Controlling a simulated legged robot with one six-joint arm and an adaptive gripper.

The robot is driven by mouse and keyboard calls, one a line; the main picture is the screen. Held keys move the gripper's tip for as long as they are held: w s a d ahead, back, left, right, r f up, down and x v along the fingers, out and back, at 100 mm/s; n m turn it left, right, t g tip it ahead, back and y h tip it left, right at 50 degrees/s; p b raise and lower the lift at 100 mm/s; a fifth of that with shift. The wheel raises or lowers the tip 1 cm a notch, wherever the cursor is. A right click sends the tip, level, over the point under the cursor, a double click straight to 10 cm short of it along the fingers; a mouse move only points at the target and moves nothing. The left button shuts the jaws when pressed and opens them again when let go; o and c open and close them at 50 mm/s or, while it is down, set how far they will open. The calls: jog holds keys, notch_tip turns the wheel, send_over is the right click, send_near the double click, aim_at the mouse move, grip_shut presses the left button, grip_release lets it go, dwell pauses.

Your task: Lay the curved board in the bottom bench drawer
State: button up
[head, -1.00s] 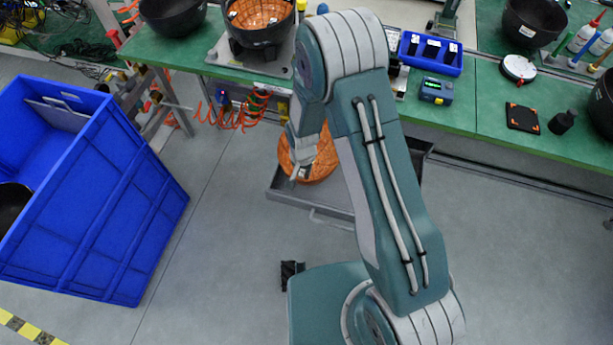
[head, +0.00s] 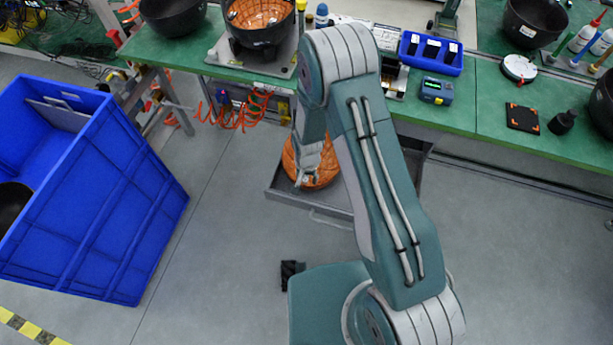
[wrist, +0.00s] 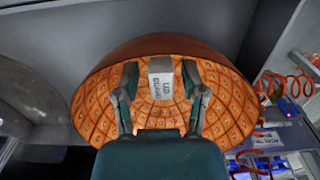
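The curved board, an orange gridded dome shell (head: 325,166), is at the bottom bench drawer (head: 279,196), a grey pulled-out tray under the bench. Its lower part overlaps the tray in the head view; whether it touches the tray floor is unclear. In the wrist view, the hollow orange face of the board (wrist: 95,105) is turned toward me, with a grey labelled block (wrist: 160,78) at its middle. My gripper (wrist: 160,70) has its two fingers apart, one on either side of that block, with orange showing between. My gripper also shows in the head view (head: 301,180), partly covering the board.
A big blue bin (head: 110,200) stands at the left on the floor. The green bench (head: 470,100) above the drawer carries black bowls, a blue holder and a meter. Orange coiled hoses (head: 240,115) hang left of the drawer. The floor before the drawer is mostly clear.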

jog(key=s+d+r+n+t, duration=0.1)
jog(key=s+d+r, duration=0.15)
jog(key=r, duration=1.45)
jog(key=s+d+r+n+t, duration=0.15)
jog(key=d+r, duration=0.25)
jog(key=r, duration=1.2)
jog(key=s+d+r+t, duration=0.1)
jog(key=s+d+r, duration=0.2)
jog(key=s+r, duration=0.3)
jog(key=s+d+r+n+t, duration=0.1)
jog(key=s+d+r+t, duration=0.1)
jog(key=s+r, duration=0.4)
jog(key=s+d, duration=0.1)
jog(key=s, duration=0.2)
jog(key=shift+r, duration=0.15)
jog(key=shift+n, duration=0.35)
